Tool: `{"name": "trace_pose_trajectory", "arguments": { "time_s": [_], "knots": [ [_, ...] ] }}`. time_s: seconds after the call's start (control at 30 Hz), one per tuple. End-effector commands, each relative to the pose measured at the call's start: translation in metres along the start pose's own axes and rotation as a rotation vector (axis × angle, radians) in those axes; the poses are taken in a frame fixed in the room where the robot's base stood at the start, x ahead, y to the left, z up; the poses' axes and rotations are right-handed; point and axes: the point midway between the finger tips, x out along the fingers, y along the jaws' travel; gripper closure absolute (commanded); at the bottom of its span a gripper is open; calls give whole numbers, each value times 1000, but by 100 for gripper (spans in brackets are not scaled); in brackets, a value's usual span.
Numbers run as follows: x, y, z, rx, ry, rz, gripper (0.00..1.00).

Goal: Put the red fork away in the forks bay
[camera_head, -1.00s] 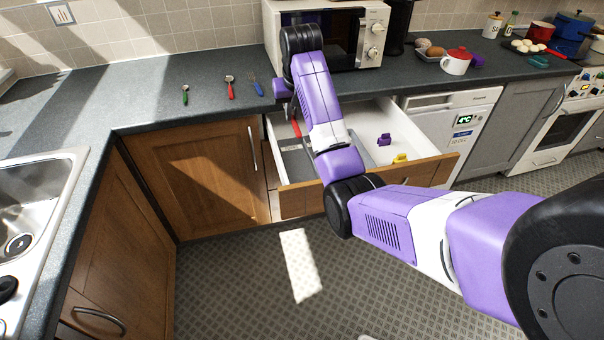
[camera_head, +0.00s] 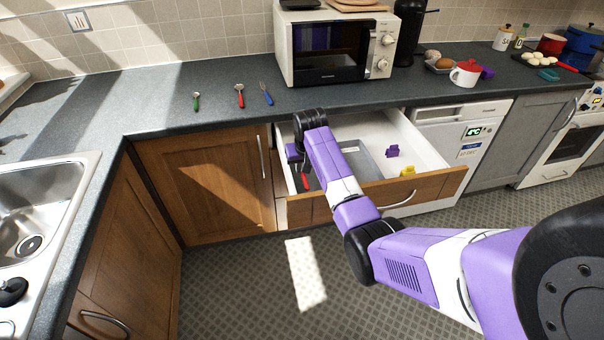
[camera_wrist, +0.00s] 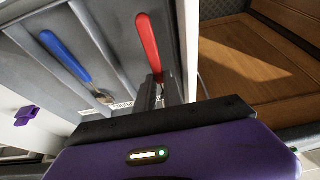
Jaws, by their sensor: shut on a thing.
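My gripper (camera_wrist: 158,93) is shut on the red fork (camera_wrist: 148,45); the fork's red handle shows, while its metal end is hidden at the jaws. In the head view the red handle (camera_head: 305,181) hangs at the left side of the open drawer (camera_head: 436,187), below my wrist. The drawer holds a grey cutlery tray (camera_head: 372,163) with long bays. In the wrist view the fork is over or in the bay nearest the tray's right wall. I cannot tell whether it touches the floor. A label (camera_wrist: 122,104) at the bay ends is partly hidden and unreadable.
A blue-handled utensil (camera_wrist: 65,56) lies in the neighbouring bay. A purple object (camera_head: 392,151) and a yellow one (camera_head: 408,171) are in the drawer's right part. A green spoon (camera_head: 196,100), red spoon (camera_head: 240,96) and blue fork (camera_head: 266,93) lie on the counter above.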

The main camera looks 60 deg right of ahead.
Motion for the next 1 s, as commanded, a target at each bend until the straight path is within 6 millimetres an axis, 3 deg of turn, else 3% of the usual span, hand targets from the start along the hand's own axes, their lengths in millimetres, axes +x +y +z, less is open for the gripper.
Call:
{"name": "trace_pose_trajectory", "arguments": {
  "time_s": [0.2,0.77,0.8,0.83,1.0],
  "knots": [
    [27,0,12,-1,-2,0,100],
    [36,0,15,0,-2,0,100],
    [36,0,15,0,-1,0,84],
    [35,0,15,0,-1,0,79],
    [35,0,15,0,-1,0,79]
  ]
}}
